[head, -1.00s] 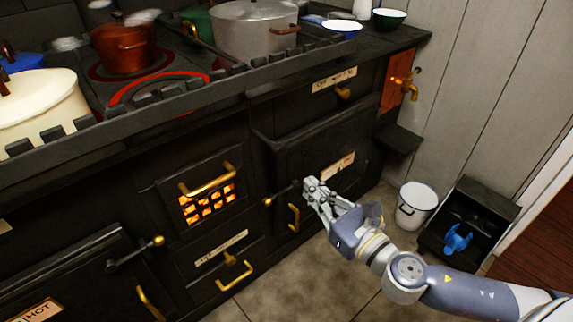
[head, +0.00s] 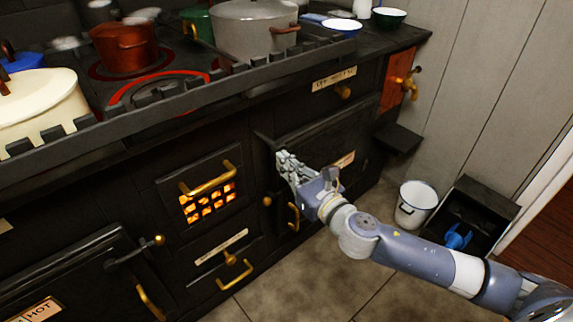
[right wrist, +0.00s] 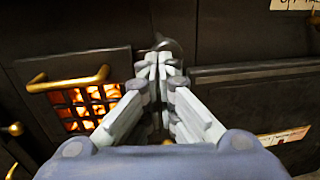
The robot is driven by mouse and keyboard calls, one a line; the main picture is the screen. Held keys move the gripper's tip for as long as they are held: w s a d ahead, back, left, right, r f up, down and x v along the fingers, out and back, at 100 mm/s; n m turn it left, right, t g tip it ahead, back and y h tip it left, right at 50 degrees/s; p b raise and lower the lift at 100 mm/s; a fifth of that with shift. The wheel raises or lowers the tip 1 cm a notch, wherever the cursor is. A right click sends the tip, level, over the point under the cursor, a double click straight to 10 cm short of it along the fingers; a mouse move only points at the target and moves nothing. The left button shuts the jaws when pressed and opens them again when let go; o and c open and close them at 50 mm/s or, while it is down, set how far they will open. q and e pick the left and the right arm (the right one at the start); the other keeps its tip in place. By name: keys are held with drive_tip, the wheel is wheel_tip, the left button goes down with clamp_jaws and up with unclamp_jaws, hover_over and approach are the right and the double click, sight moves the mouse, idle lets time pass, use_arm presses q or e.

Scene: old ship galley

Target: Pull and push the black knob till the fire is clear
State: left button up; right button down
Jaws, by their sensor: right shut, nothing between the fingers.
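My right gripper (head: 284,160) is shut and empty in front of the dark stove, at the left edge of the right oven door. In the right wrist view my right gripper (right wrist: 160,64) has its fingertips together, just below a dark rounded piece (right wrist: 169,44). This may be the black knob, but I cannot tell whether they touch. No black knob is clear in the head view, where the gripper hides that part of the stove. The fire (head: 208,205) glows orange behind a grate left of the gripper; it also shows in the right wrist view (right wrist: 88,105). My left gripper is out of view.
A brass handle (head: 210,180) juts out above the fire grate. A brass ball (head: 267,201) and the oven's brass handle (head: 293,216) sit close below my gripper. A white bucket (head: 416,204) and a black bin (head: 485,205) stand on the floor at the right.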

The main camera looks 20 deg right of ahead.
sight(273, 152)
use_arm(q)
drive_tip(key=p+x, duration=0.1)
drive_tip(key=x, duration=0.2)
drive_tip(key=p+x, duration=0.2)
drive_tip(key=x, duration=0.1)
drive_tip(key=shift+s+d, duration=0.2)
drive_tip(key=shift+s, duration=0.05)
use_arm(e)
drive_tip(key=x, duration=0.7)
drive_tip(key=shift+a+r, duration=0.25)
drive_tip(key=shift+a, duration=0.05)
drive_tip(key=shift+r, duration=0.1)
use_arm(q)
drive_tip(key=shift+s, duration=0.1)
use_arm(e)
drive_tip(key=shift+d, duration=0.1)
